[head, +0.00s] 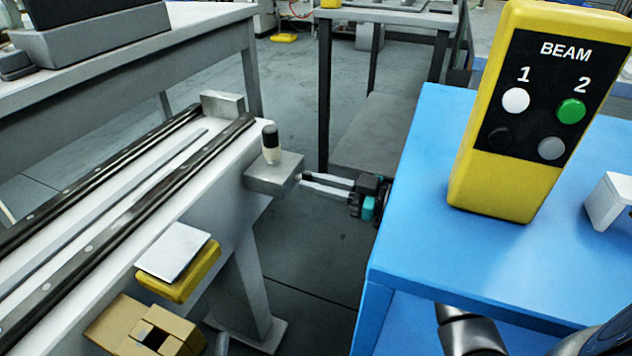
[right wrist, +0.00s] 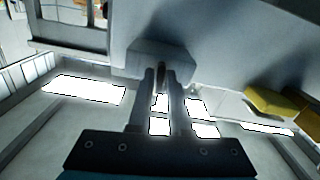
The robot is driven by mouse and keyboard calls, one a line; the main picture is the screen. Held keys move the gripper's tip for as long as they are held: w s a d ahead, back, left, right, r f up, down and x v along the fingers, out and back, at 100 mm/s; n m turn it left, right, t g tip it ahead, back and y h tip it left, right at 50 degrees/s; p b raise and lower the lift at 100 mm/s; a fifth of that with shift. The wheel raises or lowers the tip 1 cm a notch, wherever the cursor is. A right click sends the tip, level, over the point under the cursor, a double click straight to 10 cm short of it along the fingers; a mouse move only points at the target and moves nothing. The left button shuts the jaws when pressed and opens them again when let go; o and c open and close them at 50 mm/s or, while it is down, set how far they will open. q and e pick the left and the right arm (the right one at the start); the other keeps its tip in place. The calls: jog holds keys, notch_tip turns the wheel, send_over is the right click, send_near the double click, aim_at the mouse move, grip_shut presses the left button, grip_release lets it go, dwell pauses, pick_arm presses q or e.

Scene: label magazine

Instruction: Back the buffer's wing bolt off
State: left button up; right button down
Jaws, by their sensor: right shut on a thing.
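The buffer appears to be the grey block (head: 268,181) on the side of the rail bench, with a black-and-white post (head: 271,145) upright on top. My right gripper (head: 301,181) reaches in from the right, its fingertips at the block's right side. In the right wrist view the two fingers (right wrist: 161,77) are shut on a small dark piece, seemingly the wing bolt (right wrist: 160,72), in front of the grey block (right wrist: 140,62). The fingers hide most of the bolt, so its turn angle cannot be told. My left gripper is not in view.
A blue cabinet (head: 400,225) stands close to the right gripper, with a yellow BEAM control box (head: 490,180) on it. A yellow-edged plate (head: 175,252) and a tan block (head: 118,318) project from the bench. Dark rails (head: 130,190) run along the bench top.

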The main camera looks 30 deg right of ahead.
jog(key=shift+n, duration=0.9)
jog(key=c, duration=0.9)
grip_release()
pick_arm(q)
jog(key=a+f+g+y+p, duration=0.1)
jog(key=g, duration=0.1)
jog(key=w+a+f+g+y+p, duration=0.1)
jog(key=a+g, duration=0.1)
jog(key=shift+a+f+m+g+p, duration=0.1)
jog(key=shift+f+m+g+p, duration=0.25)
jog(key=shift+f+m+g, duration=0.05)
pick_arm(e)
jog(key=v, duration=1.5)
jog(key=shift+s+d, duration=0.1)
